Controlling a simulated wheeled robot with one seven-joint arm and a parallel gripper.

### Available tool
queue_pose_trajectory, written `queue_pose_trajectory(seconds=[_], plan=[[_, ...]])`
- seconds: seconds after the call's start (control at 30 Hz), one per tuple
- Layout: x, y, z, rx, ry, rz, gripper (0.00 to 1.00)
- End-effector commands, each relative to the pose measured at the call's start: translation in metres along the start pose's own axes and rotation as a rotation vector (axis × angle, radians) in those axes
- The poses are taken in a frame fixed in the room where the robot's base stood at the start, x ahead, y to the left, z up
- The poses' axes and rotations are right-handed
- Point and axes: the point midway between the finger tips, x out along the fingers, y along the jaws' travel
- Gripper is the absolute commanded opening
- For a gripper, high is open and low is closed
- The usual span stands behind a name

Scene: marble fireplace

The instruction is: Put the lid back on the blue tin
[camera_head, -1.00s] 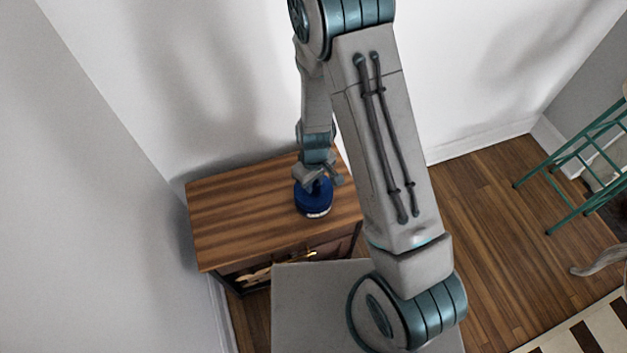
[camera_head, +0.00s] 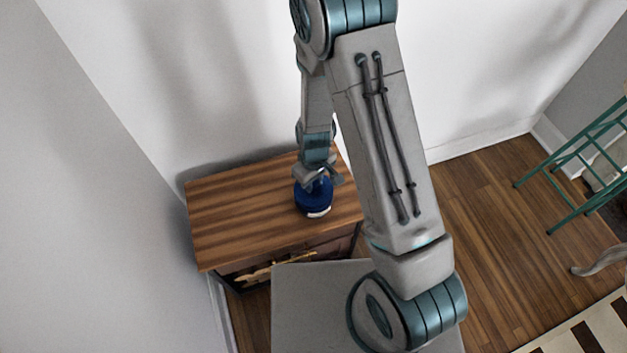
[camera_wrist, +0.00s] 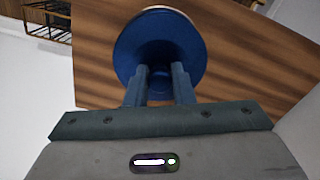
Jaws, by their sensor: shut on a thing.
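The blue tin (camera_head: 313,208) stands on the wooden cabinet top, near its right side, with a pale patch low on its front. The blue round lid (camera_wrist: 160,45) fills the upper middle of the wrist view. My gripper (camera_head: 318,178) points down right over the tin. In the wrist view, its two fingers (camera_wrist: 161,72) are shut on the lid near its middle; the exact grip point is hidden. In the head view the lid and tin run together as one dark blue shape, so I cannot tell whether the lid is seated or slightly above. The tin's opening is hidden.
The striped wooden cabinet top (camera_head: 245,215) is clear to the left of the tin. White walls (camera_head: 230,90) stand behind and to the left. A green metal stand (camera_head: 572,165) is far off at the right on the wooden floor.

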Motion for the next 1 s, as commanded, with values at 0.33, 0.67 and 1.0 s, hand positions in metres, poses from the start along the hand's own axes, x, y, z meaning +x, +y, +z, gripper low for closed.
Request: queue_pose_trajectory(seconds=[0.33, 0.67, 1.0], plan=[[0.0002, -0.0001, 0.0000, 0.000, 0.000, 0.000, 0.00], [0.0002, -0.0001, 0.0000, 0.000, 0.000, 0.000, 0.47], [0.0003, -0.0001, 0.0000, 0.000, 0.000, 0.000, 0.69]])
